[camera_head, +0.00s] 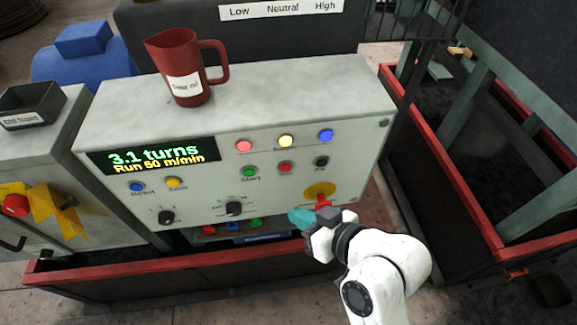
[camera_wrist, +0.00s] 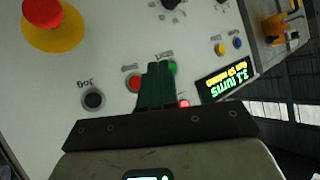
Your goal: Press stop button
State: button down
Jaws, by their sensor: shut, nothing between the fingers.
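The red stop button (camera_head: 286,168) sits on the pale panel between the green Start button (camera_head: 249,171) and the black Jog button (camera_head: 321,161). Its label is too small to read. My gripper (camera_head: 301,217) is shut and empty, with teal fingers in front of the panel's lower right part, below the button row in the head view. In the wrist view, inverted, the fingers (camera_wrist: 157,84) point at the panel between the red button (camera_wrist: 135,83) and the green button (camera_wrist: 172,67). They partly cover the red button's right side. I cannot tell whether they touch the panel.
A large red mushroom button on a yellow disc (camera_head: 320,190) is close to my gripper. The display (camera_head: 153,156) reads 3.1 turns, Run 60 m/min. A red mug (camera_head: 184,67) stands on the console. Red-edged troughs (camera_head: 440,165) lie below and right.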

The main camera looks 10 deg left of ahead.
jog(key=w+a+b, duration=0.1)
jog(key=w+a, duration=0.1)
jog(key=w, duration=0.6)
jog(key=shift+a, duration=0.2)
dwell(1.9)
jog(key=shift+w+a, duration=0.15)
jog(key=shift+w, duration=0.2)
jog(key=shift+w+a, duration=0.1)
jog(key=shift+w, duration=0.3)
dwell(0.6)
jog(key=shift+s, duration=0.15)
jog(key=shift+s+d+p, duration=0.25)
jog(key=shift+s+p, duration=0.05)
jog(key=shift+s, duration=0.4)
jog(key=shift+s+d+p, duration=0.25)
jog(key=shift+s+p, duration=0.05)
jog(key=shift+s, duration=0.5)
jog(key=shift+s+d+p, duration=0.2)
jog(key=shift+s+p, duration=0.1)
jog(key=shift+s, duration=0.5)
jog(key=shift+s+d+p, duration=0.25)
jog(key=shift+s+p, duration=0.05)
jog(key=shift+s, duration=0.5)
